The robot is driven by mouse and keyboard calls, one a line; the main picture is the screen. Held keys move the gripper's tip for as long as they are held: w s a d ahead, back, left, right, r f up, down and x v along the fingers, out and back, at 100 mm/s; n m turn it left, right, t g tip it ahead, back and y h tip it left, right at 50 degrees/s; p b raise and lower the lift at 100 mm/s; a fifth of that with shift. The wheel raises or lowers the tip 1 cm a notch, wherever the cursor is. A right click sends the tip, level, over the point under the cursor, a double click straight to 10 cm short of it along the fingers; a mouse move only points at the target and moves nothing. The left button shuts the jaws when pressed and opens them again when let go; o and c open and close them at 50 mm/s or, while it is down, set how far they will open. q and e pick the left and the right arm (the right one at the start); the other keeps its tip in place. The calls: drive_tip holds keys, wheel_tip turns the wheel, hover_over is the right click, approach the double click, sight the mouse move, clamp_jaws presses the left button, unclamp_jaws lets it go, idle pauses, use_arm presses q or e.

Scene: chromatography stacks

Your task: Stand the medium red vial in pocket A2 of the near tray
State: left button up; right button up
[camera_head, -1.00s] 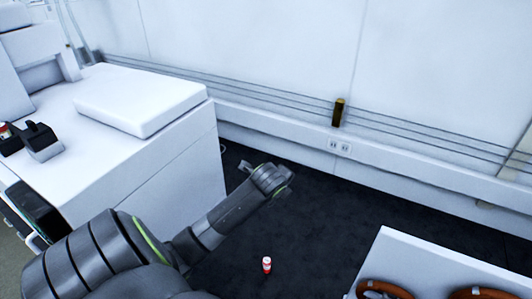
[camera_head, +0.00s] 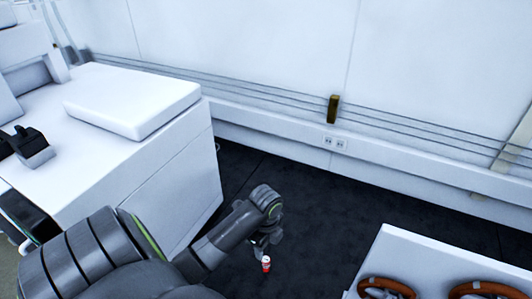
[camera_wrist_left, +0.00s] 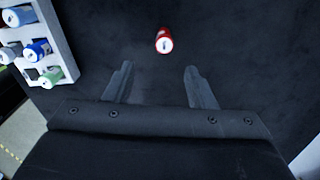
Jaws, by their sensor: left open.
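The red vial (camera_head: 266,264) with a white band stands on the dark surface in the head view, just below my left gripper (camera_head: 262,246). In the left wrist view the red vial (camera_wrist_left: 164,41) shows from above, beyond and between the fingertips of my left gripper (camera_wrist_left: 158,70). The fingers are apart and empty, and do not touch the vial. A white rack (camera_wrist_left: 66,40) with blue, green and other vials shows at the upper left of the wrist view. I cannot tell whether it is the near tray, and no pocket label is readable. My right gripper is not in view.
A white cabinet (camera_head: 185,165) with a flat white slab (camera_head: 135,102) on top stands at the left. A white surface (camera_head: 425,262) with orange-brown rings is at the lower right. The dark surface (camera_head: 330,225) between them is clear around the vial.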

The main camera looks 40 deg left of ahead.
use_arm(q)
hover_over(266, 260)
drive_tip(key=f, duration=0.4)
drive_tip(key=shift+s+d+f, duration=0.1)
drive_tip(key=shift+s+d, duration=0.1)
drive_tip(key=shift+w+a+f+p, duration=0.1)
drive_tip(key=shift+f+p, duration=0.4)
drive_tip(key=shift+f, duration=0.2)
drive_tip(key=shift+w+a+f+p, duration=0.15)
drive_tip(key=shift+f+p, duration=0.2)
drive_tip(key=shift+f, duration=1.6)
clamp_jaws()
wheel_tip(266, 260, up, 9)
drive_tip(key=shift+r+b, duration=0.15)
drive_tip(key=shift+b, duration=0.5)
wheel_tip(266, 260, down, 8)
drive_tip(key=b, duration=0.8)
drive_tip(key=shift+r, duration=0.15)
